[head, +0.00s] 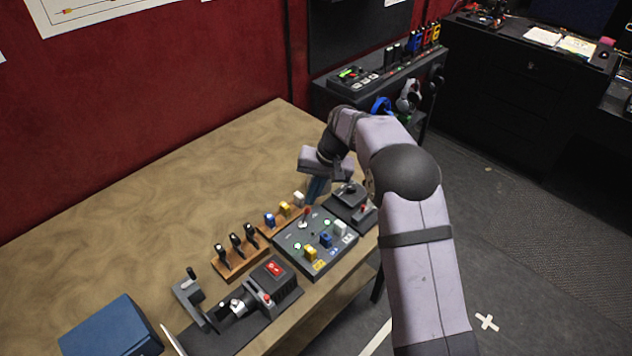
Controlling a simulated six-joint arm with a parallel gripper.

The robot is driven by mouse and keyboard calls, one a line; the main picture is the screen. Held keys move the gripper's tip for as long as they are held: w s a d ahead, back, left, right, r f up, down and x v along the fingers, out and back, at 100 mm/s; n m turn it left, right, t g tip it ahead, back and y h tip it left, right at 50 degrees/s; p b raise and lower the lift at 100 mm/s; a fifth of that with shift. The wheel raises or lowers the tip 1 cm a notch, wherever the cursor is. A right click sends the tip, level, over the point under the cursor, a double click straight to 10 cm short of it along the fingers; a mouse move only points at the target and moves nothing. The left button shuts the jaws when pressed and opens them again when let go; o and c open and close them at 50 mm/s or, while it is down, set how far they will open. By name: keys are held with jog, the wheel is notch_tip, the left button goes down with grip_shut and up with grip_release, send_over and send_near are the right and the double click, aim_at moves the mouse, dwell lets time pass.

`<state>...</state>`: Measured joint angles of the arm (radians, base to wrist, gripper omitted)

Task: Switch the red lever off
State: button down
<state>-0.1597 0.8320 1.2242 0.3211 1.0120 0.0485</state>
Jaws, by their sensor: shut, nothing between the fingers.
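The red lever (306,214) stands on a dark control panel (290,237) near the table's front right edge. Its red handle points up, with a pale base under it. Green lights show on the panel on both sides of the lever. My gripper (317,190) is shut and empty, pointing down behind and slightly right of the lever. It appears apart from the lever; the exact gap and height are hard to tell. My arm comes in from the right, and the fingertips are small in view.
Yellow, blue and white blocks (326,240) sit on the panel's front part. A wooden rack with black handles (236,245), a box with a red switch (274,268) and a joystick box (349,196) stand close by. The table's back left (150,220) is clear.

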jog(key=shift+x, duration=0.8)
jog(key=shift+s+a+r+t+h+b, duration=0.2)
jog(key=shift+s+a+t+h+b, duration=0.1)
jog(key=shift+t+h, duration=0.15)
jog(key=shift+s+a+r+n+t+h+b, duration=0.15)
jog(key=shift+s+a+t+h+b, duration=0.1)
jog(key=shift+t+h+b, duration=0.25)
jog(key=shift+s+a+f+n+t+h+b, duration=0.15)
jog(key=shift+s+a+h+b, duration=0.1)
jog(key=shift+b, duration=0.3)
jog(key=s+a+t+h+b, duration=0.1)
jog(key=b, duration=0.3)
jog(key=shift+t, duration=0.3)
jog(key=h+b, duration=0.1)
jog(key=b, duration=0.1)
jog(key=a+t+b, duration=0.1)
jog(key=b, duration=0.2)
jog(key=shift+s+f+h, duration=0.1)
jog(key=shift+s+h, duration=0.3)
jog(key=shift+s+r+t, duration=0.1)
jog(key=shift+r+t, duration=0.2)
jog(key=shift+r, duration=0.2)
jog(key=shift+d+r, duration=0.1)
jog(key=shift+r, duration=0.1)
